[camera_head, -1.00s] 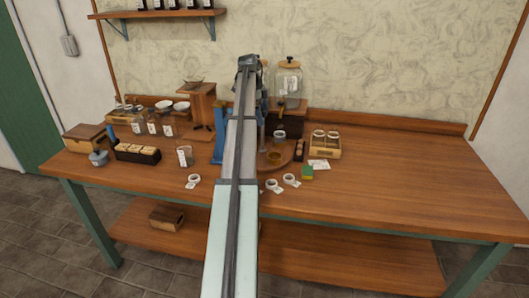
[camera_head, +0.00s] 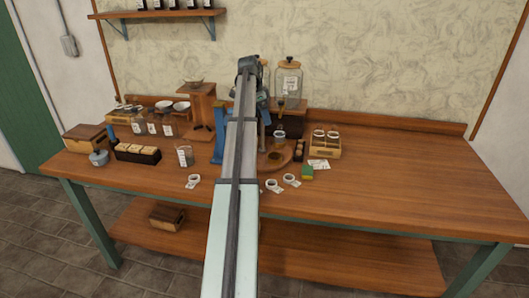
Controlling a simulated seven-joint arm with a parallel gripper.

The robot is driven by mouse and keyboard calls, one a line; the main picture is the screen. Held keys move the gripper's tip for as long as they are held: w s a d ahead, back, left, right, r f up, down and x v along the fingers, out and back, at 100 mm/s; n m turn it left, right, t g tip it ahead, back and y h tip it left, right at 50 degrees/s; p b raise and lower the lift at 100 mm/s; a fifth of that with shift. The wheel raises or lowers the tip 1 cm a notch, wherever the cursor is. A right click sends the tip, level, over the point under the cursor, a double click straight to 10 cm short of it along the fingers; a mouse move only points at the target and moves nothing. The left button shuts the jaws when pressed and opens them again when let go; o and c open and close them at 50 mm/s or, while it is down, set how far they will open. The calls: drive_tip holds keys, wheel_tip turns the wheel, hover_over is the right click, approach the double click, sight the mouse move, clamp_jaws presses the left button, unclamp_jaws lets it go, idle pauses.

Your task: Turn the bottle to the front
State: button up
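A round wooden board (camera_head: 287,160) lies on the bench, partly behind my arm. A small labelled cup or bottle (camera_head: 280,135) shows at its back edge, too small to read. A tall corked glass bottle (camera_head: 288,80) with a pale label stands on a dark wooden stand behind it. Another glass vessel beside it is mostly hidden by my arm. I cannot tell which one is the task's bottle. My gripper (camera_head: 262,130) hangs at the arm's far end, beside the round board's left back. Its fingers are mostly hidden, so its opening and any contact are unclear.
A wooden crate (camera_head: 325,147) with jars stands right of the board. A glass jar (camera_head: 185,156), a dark box (camera_head: 138,153) and a balance stand left. The bench's right side is clear.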

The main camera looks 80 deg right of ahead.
drive_tip(key=shift+n, duration=1)
drive_tip(key=n+t+h, duration=0.1)
drive_tip(key=n, duration=0.3)
drive_tip(key=c, duration=1.7)
drive_tip(key=m, duration=0.4)
drive_tip(key=shift+g+y, duration=0.3)
drive_tip(key=shift+g, duration=0.1)
drive_tip(key=shift+m, duration=1)
